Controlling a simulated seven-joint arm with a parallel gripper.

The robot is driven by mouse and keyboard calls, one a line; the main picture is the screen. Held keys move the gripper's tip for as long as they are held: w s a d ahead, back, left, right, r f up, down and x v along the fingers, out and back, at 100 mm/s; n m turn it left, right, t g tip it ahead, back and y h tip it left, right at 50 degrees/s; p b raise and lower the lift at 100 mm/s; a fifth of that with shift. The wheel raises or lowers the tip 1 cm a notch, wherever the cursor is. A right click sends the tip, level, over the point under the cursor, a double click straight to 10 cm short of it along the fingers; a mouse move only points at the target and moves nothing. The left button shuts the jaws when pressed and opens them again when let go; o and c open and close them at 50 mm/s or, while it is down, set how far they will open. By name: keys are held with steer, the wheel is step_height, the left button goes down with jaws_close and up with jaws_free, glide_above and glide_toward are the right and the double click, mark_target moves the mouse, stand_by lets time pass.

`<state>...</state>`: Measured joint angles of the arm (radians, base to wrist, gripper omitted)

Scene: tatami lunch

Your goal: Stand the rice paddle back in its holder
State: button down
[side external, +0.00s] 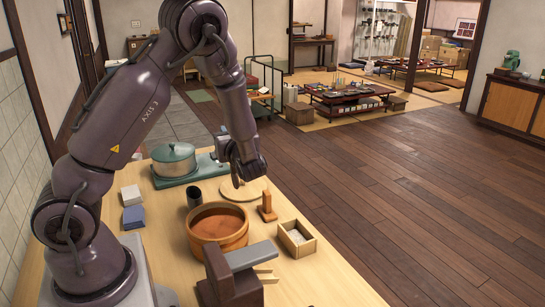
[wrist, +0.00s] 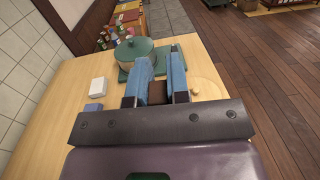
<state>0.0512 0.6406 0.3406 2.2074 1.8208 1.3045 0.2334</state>
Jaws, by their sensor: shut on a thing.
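My gripper (wrist: 161,57) shows in the wrist view as two blue fingers, shut on what looks like the rice paddle. Only a dark brown piece (wrist: 183,92) shows between them; the rest is hidden. In the side view my gripper (side external: 222,145) is mostly hidden at the wrist, raised above the table near the pot. A small orange-brown wooden stand (side external: 267,209) with an upright part on a flat base, possibly the holder, stands right of and below the gripper. I cannot make out the paddle in the side view.
A wooden tub (side external: 218,228), dark cup (side external: 194,196), round pale board (side external: 236,188) and small open box (side external: 297,239) surround the stand. A brown-and-grey device (side external: 222,280) stands in front.

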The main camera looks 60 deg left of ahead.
steer(key=s+a+r+n+g, duration=0.1)
steer(key=s+a+n+g, duration=0.15)
steer(key=s+a, duration=0.8)
step_height(320, 180, down, 11)
steer(key=w+m, duration=0.1)
steer(key=shift+w+a+m+t, duration=0.15)
steer(key=shift+w+m+t, duration=0.05)
steer(key=shift+m+t, duration=0.2)
steer(key=shift+f, duration=0.3)
stand_by(0.4)
steer(key=shift+f, duration=0.3)
steer(key=shift+c, duration=2.3)
jaws_free()
